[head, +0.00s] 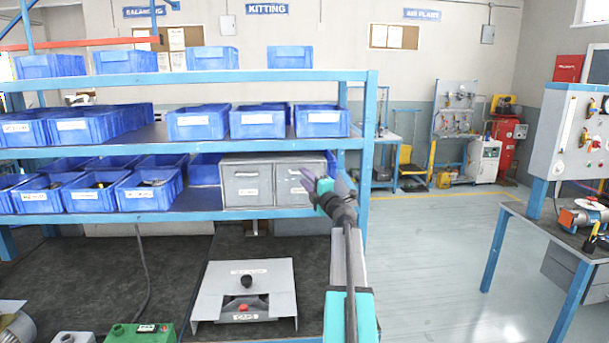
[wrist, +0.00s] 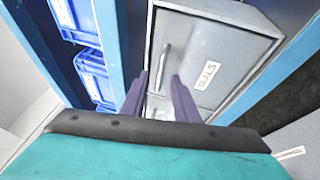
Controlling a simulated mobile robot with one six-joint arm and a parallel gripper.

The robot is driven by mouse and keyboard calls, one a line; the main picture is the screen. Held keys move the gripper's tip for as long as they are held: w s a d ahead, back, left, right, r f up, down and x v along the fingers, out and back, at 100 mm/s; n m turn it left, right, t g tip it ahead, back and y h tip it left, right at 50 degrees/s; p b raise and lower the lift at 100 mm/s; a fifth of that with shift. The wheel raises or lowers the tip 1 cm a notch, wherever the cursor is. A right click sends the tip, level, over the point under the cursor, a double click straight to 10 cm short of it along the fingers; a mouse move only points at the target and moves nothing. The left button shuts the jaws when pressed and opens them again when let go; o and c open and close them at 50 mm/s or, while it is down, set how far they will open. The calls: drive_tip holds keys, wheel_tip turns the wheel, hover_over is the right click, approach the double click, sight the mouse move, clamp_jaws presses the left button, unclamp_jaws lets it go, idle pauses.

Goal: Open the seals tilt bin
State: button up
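The seals tilt bin (wrist: 225,50) is a grey metal front with a white SEALS label and a bar handle (wrist: 163,66). It looks shut. In the head view it is the right one of two fronts (head: 291,190) in a grey cabinet on the middle shelf, partly hidden by my gripper. My gripper (wrist: 160,76) has two purple fingers, spread apart. In the wrist view the fingertips flank part of the handle; I cannot tell whether they touch it. The gripper also shows in the head view (head: 304,178) in front of the bin.
The left tilt bin (head: 246,185) sits beside it. Blue bins (head: 148,190) fill the shelf to the left, and more (head: 258,122) stand on the shelf above. A blue rack post (head: 368,150) stands just right. A grey fixture (head: 245,292) lies on the bench below.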

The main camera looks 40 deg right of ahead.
drive_tip(key=shift+x, duration=1.15)
clamp_jaws()
